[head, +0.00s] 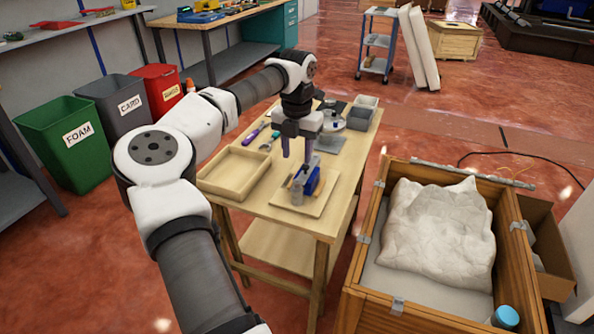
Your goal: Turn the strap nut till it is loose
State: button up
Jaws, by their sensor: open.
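My gripper (297,156) points down over the front part of the small wooden workbench (268,212). Its two fingers are apart with nothing visible between them. Just below the fingers is a blue device (312,181) with a small grey cylinder (297,193) beside it. Both are on a pale board (313,208) on the bench top. I cannot make out a strap nut at this size. I cannot tell whether the fingertips touch the blue device.
An empty wooden tray (232,190) lies left of the board. Hand tools, including a purple-handled one (252,134), and grey bins (362,110) are behind. An open wooden crate (352,258) with a white bag (440,228) stands to the right. Green (62,140), grey and red bins stand left.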

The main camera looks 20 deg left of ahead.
notch_tip(320, 180, up, 5)
jog(key=shift+r, duration=0.1)
dwell(0.5)
